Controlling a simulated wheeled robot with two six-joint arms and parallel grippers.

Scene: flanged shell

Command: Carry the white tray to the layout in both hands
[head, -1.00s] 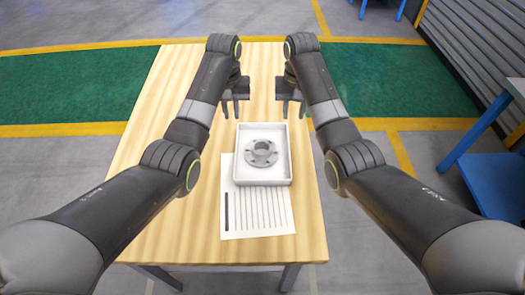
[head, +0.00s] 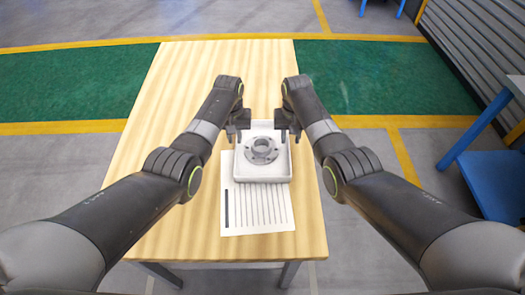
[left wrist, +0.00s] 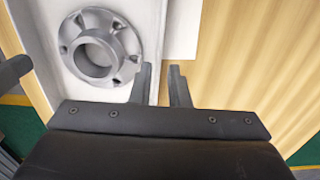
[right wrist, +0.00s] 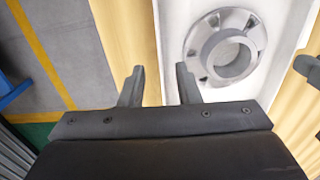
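The white tray (head: 262,179) is a shallow square box on the wooden table, with a grey flanged shell (head: 262,150) inside it. It overlaps the upper part of a white sheet with ruled lines (head: 260,212), which seems to be the layout. My left gripper (head: 236,135) is at the tray's far left corner. In the left wrist view its open fingers (left wrist: 160,85) straddle the tray's side wall. My right gripper (head: 288,134) is at the far right corner. In the right wrist view its open fingers (right wrist: 160,88) straddle the opposite wall. Contact cannot be told.
The table (head: 180,90) is bare on the left and at the far end. Its right edge runs close to the tray's right side. A blue bench (head: 490,150) stands apart at the right, on the floor.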

